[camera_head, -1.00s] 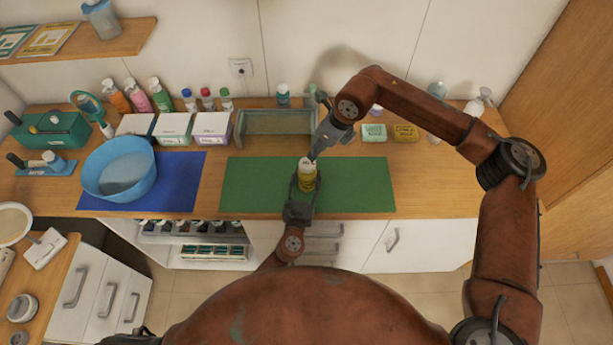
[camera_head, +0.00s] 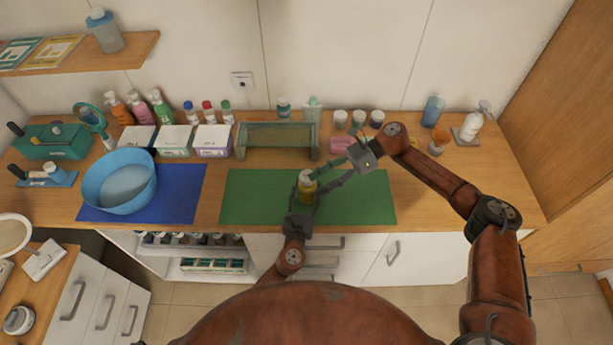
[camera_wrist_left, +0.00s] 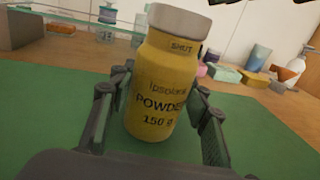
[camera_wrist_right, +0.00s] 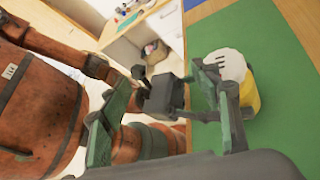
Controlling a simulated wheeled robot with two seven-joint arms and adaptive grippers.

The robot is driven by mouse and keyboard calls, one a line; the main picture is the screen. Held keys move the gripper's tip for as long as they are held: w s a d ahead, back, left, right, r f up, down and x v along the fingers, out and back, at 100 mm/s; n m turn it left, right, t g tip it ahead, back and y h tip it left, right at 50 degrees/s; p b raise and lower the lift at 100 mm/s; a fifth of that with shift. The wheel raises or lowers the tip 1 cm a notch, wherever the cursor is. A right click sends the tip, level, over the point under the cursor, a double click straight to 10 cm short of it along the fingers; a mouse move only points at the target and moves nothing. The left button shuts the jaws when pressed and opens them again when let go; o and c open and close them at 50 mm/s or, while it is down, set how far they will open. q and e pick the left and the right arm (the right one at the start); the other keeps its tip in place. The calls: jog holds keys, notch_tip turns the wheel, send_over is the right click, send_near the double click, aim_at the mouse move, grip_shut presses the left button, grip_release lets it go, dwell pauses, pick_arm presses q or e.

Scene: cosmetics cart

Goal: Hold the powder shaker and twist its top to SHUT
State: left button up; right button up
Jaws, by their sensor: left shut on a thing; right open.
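The powder shaker (camera_head: 307,189), a yellow bottle with a whitish top, is upright over the green mat (camera_head: 245,196). My left gripper (camera_head: 303,197) is shut around its body from the near side. In the left wrist view the shaker (camera_wrist_left: 160,85) shows a "POWDER" label and the word "SHUT" on its shoulder, under the pale top (camera_wrist_left: 178,21). My right gripper (camera_head: 323,179) is open, to the right of the shaker with its fingers pointing toward the top. In the right wrist view the pale top (camera_wrist_right: 230,64), with dark marks, is beside one finger.
A blue basin (camera_head: 120,181) stands on the blue mat at left. A grey-green tray (camera_head: 277,138), white boxes and several bottles line the back. A pink item (camera_head: 343,145) and small jars stand behind my right gripper. The green mat's left part is clear.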

aim_at(307, 177)
jog(key=w+d+f+n+t+y, duration=0.1)
jog(key=w+d+f+t+y, duration=0.4)
jog(key=d, duration=0.3)
jog(key=shift+g+y, duration=0.3)
jog(key=a, duration=1.2)
jog(key=shift+w+f, duration=0.15)
jog(key=shift+w, duration=0.15)
jog(key=shift+c, duration=0.2)
jog(key=c, duration=1.2)
jog(key=shift+o, duration=0.2)
